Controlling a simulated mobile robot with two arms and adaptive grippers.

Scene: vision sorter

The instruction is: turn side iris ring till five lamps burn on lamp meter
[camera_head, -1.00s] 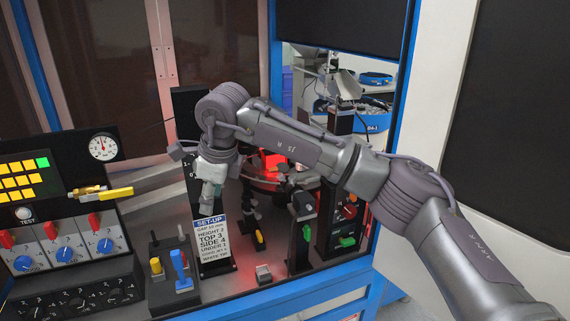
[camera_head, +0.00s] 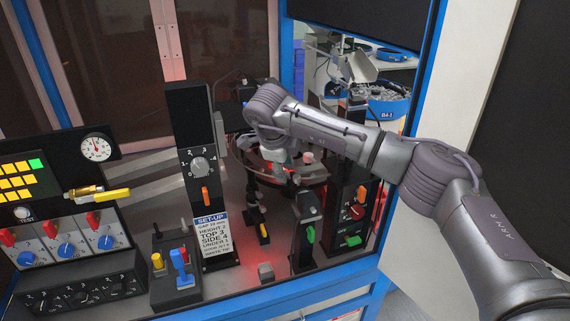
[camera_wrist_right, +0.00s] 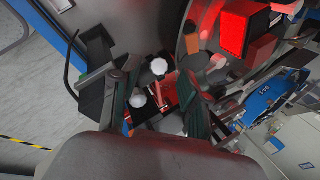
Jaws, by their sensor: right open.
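My right gripper (camera_head: 290,160) is over the round glowing red plate in the head view, largely hidden by its own wrist. In the right wrist view the gripper (camera_wrist_right: 155,90) is open, its two dark fingers apart. Two white ribbed knobs (camera_wrist_right: 158,67) show between and just beyond the fingers; no contact is visible. I cannot tell for sure which part is the side iris ring. No lamp meter can be made out with certainty; a panel of yellow squares (camera_head: 18,182) with one green square stands at far left. My left gripper is not in view.
A black post with a numbered dial (camera_head: 199,165) and a set-up card (camera_head: 212,236) stand left of the arm. A red-lit block (camera_wrist_right: 238,30) is near the gripper.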

